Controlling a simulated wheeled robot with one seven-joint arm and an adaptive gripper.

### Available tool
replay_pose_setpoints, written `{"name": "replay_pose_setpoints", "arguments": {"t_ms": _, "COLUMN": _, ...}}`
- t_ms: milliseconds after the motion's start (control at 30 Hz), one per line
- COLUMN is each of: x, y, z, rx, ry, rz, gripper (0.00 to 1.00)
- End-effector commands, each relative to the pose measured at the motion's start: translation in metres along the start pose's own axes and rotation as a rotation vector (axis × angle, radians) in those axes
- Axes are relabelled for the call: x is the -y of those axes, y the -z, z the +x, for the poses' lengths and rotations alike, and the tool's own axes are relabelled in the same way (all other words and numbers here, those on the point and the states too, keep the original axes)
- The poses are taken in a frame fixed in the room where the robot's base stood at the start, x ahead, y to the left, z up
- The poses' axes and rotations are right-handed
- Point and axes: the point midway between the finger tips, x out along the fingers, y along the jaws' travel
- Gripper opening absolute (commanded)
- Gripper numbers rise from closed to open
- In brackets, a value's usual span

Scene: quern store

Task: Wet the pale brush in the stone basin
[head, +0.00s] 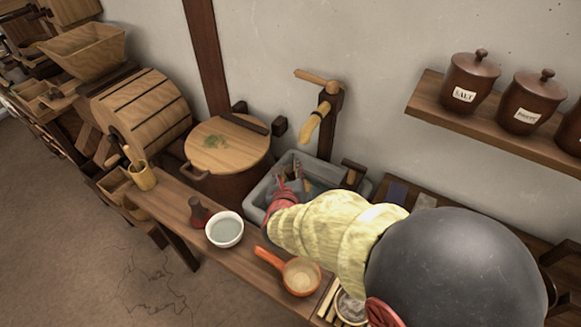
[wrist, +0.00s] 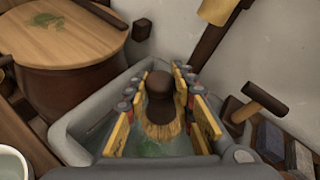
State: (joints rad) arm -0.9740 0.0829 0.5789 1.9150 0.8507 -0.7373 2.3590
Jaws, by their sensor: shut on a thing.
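The stone basin (head: 258,207) is a grey trough by the wall under a wooden spout; its rim fills much of the wrist view (wrist: 68,142). My gripper (wrist: 160,118) is over the basin, its yellow fingers on either side of the pale brush (wrist: 162,128), shut on it. The brush has a dark rounded handle on top and straw-coloured bristles pointing down. Greenish water shows below it. I cannot tell whether the bristles touch the water. In the head view my gripper (head: 289,186) is at the basin, partly hidden by my arm.
A white bowl of liquid (head: 225,230), a dark red-brown brush-like thing (head: 199,213) and an orange pan (head: 300,276) stand on the front bench. A lidded wooden tub (head: 228,145) is left of the basin. A wooden spout (head: 311,125) rises behind it. A hammer-like tool (wrist: 262,102) lies right.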

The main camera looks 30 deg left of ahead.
Motion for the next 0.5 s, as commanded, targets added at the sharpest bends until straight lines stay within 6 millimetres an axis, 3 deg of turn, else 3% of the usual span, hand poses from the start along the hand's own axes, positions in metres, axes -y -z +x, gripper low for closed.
{"name": "replay_pose_setpoints", "arguments": {"t_ms": 500, "x": -0.013, "y": 0.038, "z": 0.017, "rx": -0.001, "ry": 0.0, "rz": -0.001, "gripper": 0.0}}
